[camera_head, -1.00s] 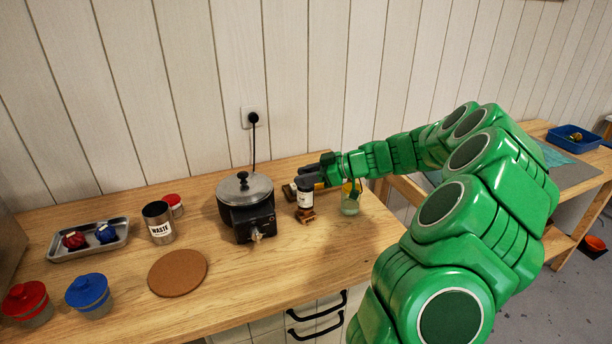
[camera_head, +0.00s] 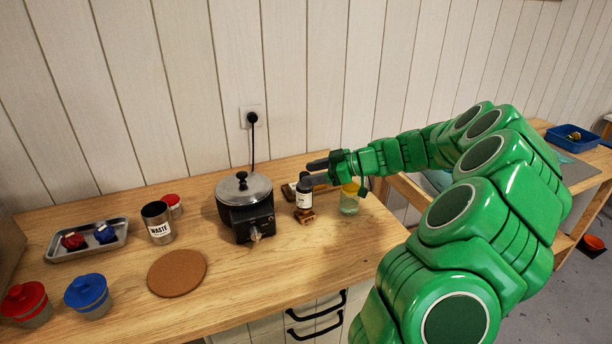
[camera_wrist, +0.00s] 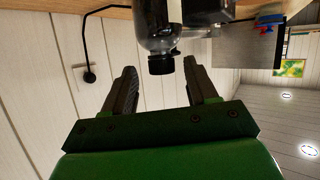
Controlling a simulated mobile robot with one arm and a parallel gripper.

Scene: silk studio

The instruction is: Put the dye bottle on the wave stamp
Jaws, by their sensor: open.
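The dye bottle (camera_head: 304,194), dark with a white label and black cap, stands upright on a small brown wooden block, apparently the wave stamp (camera_head: 304,215), right of the pot. The stamp's pattern cannot be made out. My gripper (camera_head: 316,172) is open, with its fingers at about the height of the bottle's top. In the wrist view the picture is upside down; the bottle (camera_wrist: 158,30) shows its black cap between and just past the spread fingertips (camera_wrist: 160,68), with gaps on both sides. The gripper holds nothing.
A pot on a black burner (camera_head: 246,212) stands left of the bottle. A glass with greenish liquid (camera_head: 349,206) stands close on the right, below my wrist. A waste can (camera_head: 158,225), cork mat (camera_head: 177,272) and metal tray (camera_head: 88,242) are farther left.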

